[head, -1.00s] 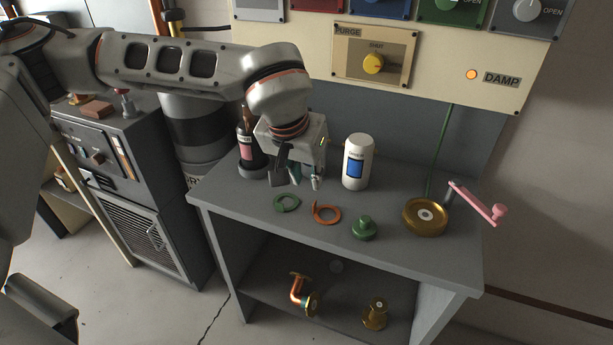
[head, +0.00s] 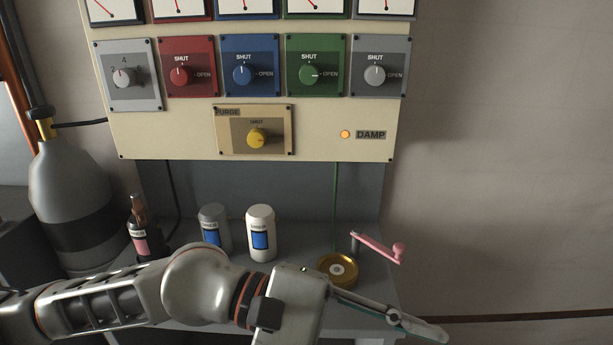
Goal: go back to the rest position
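My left arm comes in low from the left across the front of the grey bench (head: 352,312). Its gripper (head: 425,328) points right and slightly down at the bottom of the head view, in front of the brass wheel (head: 325,280). The fingers are seen edge-on, so their gap cannot be judged; nothing shows held at the tips. My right gripper is out of view.
A dark bottle (head: 138,232), a grey canister (head: 210,222) and a white canister (head: 261,225) stand on the bench. A pink-handled crank (head: 378,246) sticks out at right. Behind is a cream panel (head: 180,140) with knobs. A gas cylinder (head: 70,185) stands left.

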